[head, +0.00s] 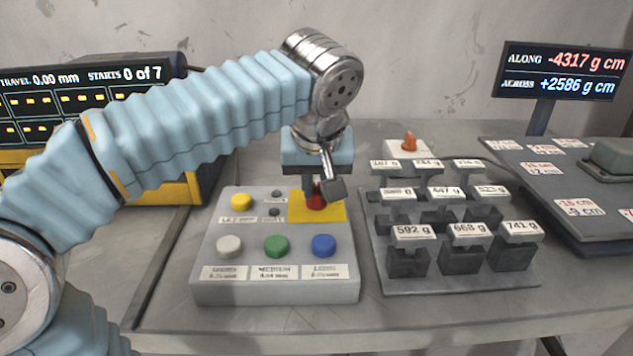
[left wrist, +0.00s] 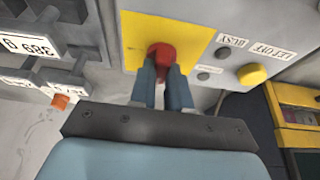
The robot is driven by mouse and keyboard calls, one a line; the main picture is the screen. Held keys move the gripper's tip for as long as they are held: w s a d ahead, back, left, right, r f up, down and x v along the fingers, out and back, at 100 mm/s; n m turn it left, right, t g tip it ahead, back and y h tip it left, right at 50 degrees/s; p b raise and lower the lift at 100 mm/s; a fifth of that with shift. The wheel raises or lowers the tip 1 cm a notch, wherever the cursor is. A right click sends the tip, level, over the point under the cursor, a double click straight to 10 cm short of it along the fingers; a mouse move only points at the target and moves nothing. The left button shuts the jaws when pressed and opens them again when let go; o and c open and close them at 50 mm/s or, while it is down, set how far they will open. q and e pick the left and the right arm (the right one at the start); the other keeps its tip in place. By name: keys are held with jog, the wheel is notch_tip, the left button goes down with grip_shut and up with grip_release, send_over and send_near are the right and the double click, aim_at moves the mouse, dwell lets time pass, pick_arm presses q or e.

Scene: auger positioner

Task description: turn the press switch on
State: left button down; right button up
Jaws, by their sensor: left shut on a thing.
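The control box (head: 208,268) stands on the bench with a yellow plate (head: 333,211) at its back right corner. A red switch knob (head: 316,203) sits on that plate. My left gripper (head: 313,188) points down at the plate, its fingers shut on the red knob. In the left wrist view the two fingers (left wrist: 162,78) lie on either side of the red knob (left wrist: 161,51), over the yellow plate (left wrist: 190,30). I cannot read whether the switch is on or off. My right gripper is not in view.
The box also has white, green, blue and yellow (head: 241,202) buttons and small dark lamps. A rack of labelled weights (head: 408,262) stands to the right. A small orange part (head: 409,141) sits on a white block behind. A display (head: 562,72) stands at the back right.

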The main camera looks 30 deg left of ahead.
pick_arm(q)
jog(key=shift+m, duration=0.3)
jog(key=m+h, duration=0.1)
jog(key=m, duration=0.2)
jog(key=shift+a+t, duration=0.1)
jog(key=shift+t, duration=0.2)
jog(key=m+h, duration=0.2)
jog(key=m, duration=0.2)
jog(key=shift+a+m+p, duration=0.1)
jog(key=shift+m+p, duration=0.2)
jog(key=shift+m, duration=0.1)
jog(key=m+h, duration=0.1)
jog(key=m, duration=0.1)
jog(key=m+h+p, duration=0.1)
jog(key=m, duration=0.2)
jog(key=shift+a+r+g, duration=0.1)
jog(key=shift+a+g, duration=0.05)
jog(key=shift+g, duration=0.25)
jog(key=shift+w+m+g+h+p, duration=0.1)
jog(key=shift+m+g+h+p, duration=0.45)
jog(key=shift+m, duration=1.65)
jog(key=c, duration=1.1)
grip_release()
